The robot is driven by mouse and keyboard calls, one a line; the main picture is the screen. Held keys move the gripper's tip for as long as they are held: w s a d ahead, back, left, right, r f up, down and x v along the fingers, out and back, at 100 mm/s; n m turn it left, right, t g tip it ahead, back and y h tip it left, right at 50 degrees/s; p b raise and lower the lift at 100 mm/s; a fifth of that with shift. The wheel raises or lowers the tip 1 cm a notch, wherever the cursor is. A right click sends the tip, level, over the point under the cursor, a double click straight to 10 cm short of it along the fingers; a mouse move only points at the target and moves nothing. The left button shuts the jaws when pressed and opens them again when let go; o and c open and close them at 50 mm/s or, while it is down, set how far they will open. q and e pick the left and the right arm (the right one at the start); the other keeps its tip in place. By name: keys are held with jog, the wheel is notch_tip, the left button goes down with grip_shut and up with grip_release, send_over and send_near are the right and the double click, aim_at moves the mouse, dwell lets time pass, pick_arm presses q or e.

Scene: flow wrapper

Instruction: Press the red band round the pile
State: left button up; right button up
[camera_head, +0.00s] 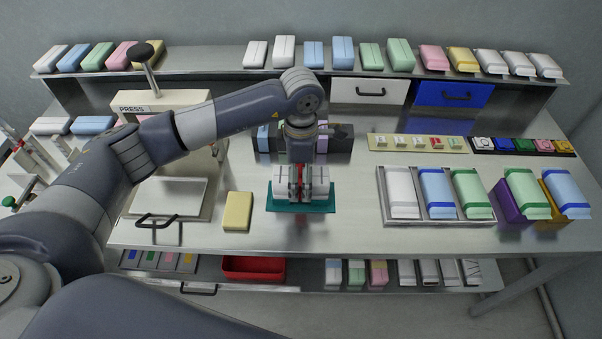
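A pile of white packs (317,187) sits on a teal board (320,207) near the middle of the table. A thin strip of red, which may be the red band (292,188), shows at the middle of the pile, mostly hidden by my gripper. My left gripper (299,188) points straight down at the pile's middle, at or just above its top. Its fingers are small and dark here, so I cannot tell whether they are open or shut, or whether they touch the red. My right gripper is not in view.
A yellow pack (237,211) lies left of the board. A press (150,103) stands at the back left. A metal tray (432,216) with white, blue and green packs stands at the right. The table between board and tray is clear.

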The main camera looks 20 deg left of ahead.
pick_arm(q)
jog(key=shift+r, duration=0.1)
notch_tip(320, 180, up, 12)
jog(key=shift+f, duration=0.1)
dwell(0.5)
jog(key=shift+s, duration=0.15)
